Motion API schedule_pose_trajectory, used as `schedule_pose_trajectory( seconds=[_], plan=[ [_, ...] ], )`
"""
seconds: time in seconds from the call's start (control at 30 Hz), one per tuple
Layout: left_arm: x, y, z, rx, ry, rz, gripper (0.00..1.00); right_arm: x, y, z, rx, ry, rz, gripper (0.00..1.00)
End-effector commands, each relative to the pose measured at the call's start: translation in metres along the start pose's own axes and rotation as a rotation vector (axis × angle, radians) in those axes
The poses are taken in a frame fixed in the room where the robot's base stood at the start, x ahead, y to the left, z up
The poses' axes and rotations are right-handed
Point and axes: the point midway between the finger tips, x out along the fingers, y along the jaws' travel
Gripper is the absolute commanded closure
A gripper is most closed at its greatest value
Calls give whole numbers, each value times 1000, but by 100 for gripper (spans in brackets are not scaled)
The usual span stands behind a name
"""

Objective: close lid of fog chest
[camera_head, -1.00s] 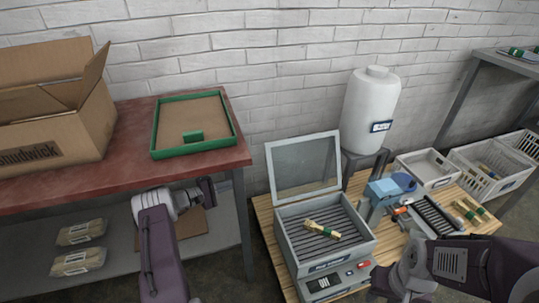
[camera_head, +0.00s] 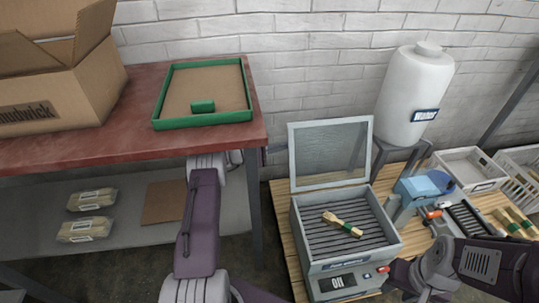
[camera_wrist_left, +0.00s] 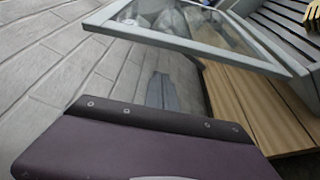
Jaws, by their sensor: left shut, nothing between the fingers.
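The fog chest (camera_head: 312,252) is a grey box on the wooden table with a slatted floor. Its glass lid (camera_head: 332,150) stands open and upright at the back. In the left wrist view the lid's frame and pane (camera_wrist_left: 215,46) are close, with the chest's slats (camera_wrist_left: 270,22) behind. My left gripper (camera_head: 264,155) is shut and empty, left of the lid and apart from it, mostly hidden by its arm. My right arm is at the lower right; its fingers cannot be made out.
A red table (camera_head: 60,150) with a cardboard box (camera_head: 60,95) and a green-edged tray (camera_head: 203,122) is on the left. A white water tank (camera_head: 412,95) stands behind the chest. Blue equipment (camera_head: 420,190) and a white bin (camera_head: 470,172) are on the right.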

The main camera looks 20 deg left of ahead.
Motion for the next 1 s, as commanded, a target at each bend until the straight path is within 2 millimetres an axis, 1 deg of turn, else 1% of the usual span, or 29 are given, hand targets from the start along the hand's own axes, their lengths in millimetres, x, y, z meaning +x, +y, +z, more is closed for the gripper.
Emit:
schedule_pose_trajectory(
  seconds=[0.03,0.1,0.33,0.77,1.0],
  plan=[
    [-5,3,6,-3,4,0,100,0,0,0,0,1,0,63],
    [-8,3,14,-3,4,1,100,1,0,0,0,1,0,63],
    [-14,2,31,-2,3,1,100,7,0,0,0,1,0,63],
    [-16,3,34,1,4,2,100,7,0,0,0,1,0,63],
    [-16,8,35,67,3,24,100,11,0,1,0,1,0,63]
  ],
)
